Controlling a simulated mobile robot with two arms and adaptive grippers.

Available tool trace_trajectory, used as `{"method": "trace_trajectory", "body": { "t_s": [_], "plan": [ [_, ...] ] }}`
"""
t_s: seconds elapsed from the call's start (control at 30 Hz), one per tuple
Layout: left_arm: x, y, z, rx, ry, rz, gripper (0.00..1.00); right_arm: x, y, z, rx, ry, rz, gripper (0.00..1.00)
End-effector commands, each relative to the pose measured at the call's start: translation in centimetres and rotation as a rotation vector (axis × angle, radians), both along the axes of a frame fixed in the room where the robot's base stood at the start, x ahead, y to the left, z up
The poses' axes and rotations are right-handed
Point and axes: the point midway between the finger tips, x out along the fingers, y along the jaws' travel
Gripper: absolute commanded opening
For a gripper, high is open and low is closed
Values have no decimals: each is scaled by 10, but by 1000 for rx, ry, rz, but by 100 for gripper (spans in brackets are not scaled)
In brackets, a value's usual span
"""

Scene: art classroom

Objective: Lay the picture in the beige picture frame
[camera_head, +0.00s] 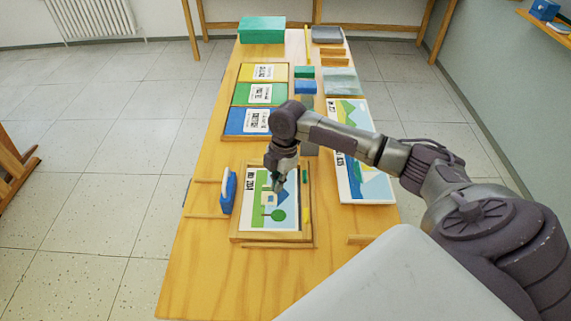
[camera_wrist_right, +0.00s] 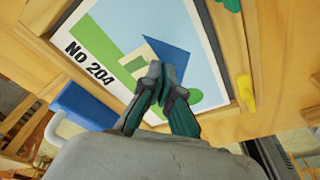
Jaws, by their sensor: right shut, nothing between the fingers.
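The picture (camera_head: 289,211), marked "No 204" with a house and a green tree, lies inside the beige picture frame (camera_head: 273,237) on the table. It also shows in the right wrist view (camera_wrist_right: 117,60), where the frame (camera_wrist_right: 235,52) borders it. My right gripper (camera_head: 279,183) is above the picture, with its fingertips (camera_wrist_right: 160,82) together and nothing between them. Whether the fingertips touch the picture I cannot tell. The arm and gripper hide part of the picture's upper area. My left gripper is not in view.
A blue block-like tool (camera_head: 228,191) stands left of the frame. Wooden sticks lie around it. Two larger pictures (camera_head: 374,188) lie to the right. Yellow, green and blue panels (camera_head: 260,94) lie behind, with a green box (camera_head: 262,30) at the far end.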

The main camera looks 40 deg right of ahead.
Motion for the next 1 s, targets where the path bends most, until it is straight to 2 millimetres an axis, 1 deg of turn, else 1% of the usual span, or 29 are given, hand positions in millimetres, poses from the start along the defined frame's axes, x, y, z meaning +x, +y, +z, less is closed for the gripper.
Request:
{"method": "trace_trajectory", "body": {
  "t_s": [0.03,0.1,0.2,0.33,0.43,0.53,0.87,1.0],
  "plan": [
    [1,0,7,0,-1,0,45,-1,13,3,2,0,5,0],
    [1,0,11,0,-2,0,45,-2,28,3,3,1,4,0],
    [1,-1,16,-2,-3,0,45,-4,47,3,2,1,3,0],
    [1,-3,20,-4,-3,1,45,-5,65,2,1,0,2,0],
    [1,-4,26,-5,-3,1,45,-6,63,-8,-1,2,-2,0],
    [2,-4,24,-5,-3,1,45,-5,63,-14,-1,0,-2,0],
    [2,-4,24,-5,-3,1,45,-6,62,-18,-2,3,-1,0],
    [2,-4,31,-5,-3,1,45,-7,53,-17,-5,6,-2,0]
  ]
}}
